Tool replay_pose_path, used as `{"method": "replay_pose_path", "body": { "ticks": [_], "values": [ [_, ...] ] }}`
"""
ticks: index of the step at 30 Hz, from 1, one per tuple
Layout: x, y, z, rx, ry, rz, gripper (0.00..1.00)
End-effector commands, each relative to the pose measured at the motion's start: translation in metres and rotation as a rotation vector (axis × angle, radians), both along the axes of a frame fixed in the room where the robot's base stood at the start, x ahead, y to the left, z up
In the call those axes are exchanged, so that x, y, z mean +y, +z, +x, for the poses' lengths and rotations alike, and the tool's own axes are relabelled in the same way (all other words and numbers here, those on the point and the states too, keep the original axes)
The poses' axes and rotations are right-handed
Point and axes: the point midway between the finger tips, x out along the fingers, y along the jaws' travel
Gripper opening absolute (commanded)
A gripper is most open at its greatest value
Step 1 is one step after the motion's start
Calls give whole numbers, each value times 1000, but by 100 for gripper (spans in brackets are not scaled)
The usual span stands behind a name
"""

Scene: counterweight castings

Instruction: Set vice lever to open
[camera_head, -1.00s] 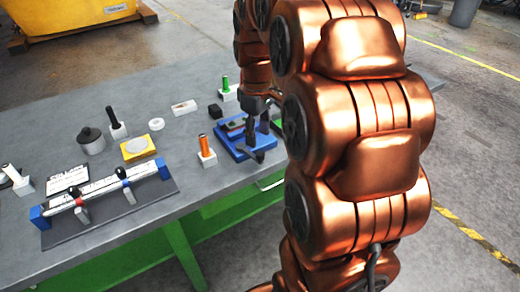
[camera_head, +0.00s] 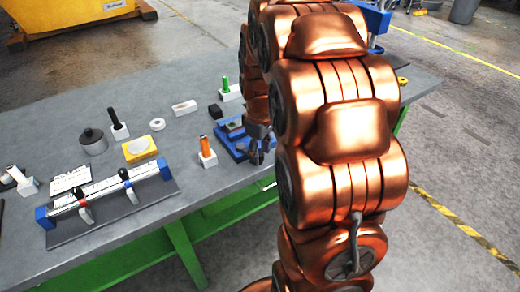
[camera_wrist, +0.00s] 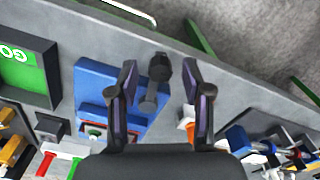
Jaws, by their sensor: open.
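The blue vice (camera_head: 229,145) stands near the table's front edge, partly hidden behind my arm and gripper. In the wrist view, the vice body (camera_wrist: 95,80) lies just left of my fingers. A dark knob (camera_wrist: 160,67) on a grey rod (camera_wrist: 148,104), apparently the vice lever, shows between my two fingertips and points toward the table edge. My gripper (camera_head: 258,148) is low at the vice's front right. In the wrist view my gripper (camera_wrist: 159,76) is open, with a finger on either side of the knob. I cannot tell whether either finger touches it.
An orange-handled tool in a white block (camera_head: 207,152) stands left of the vice; a green-handled one (camera_head: 229,90) stands behind. A dark block (camera_head: 215,111) is near the vice. A blue-ended rail fixture (camera_head: 105,190) lies front left. A GO panel (camera_wrist: 27,68) shows at the wrist view's left.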

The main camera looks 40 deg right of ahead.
Motion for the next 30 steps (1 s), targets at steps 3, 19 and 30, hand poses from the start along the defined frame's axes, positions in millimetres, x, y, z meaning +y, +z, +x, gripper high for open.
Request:
{"method": "replay_pose_path", "body": {
  "ticks": [3,19,30],
  "values": [
    [0,-1,0,-1,0,-1,49],
    [0,-1,0,0,0,-1,11],
    [0,-1,0,-1,0,-1,0]
  ]
}}
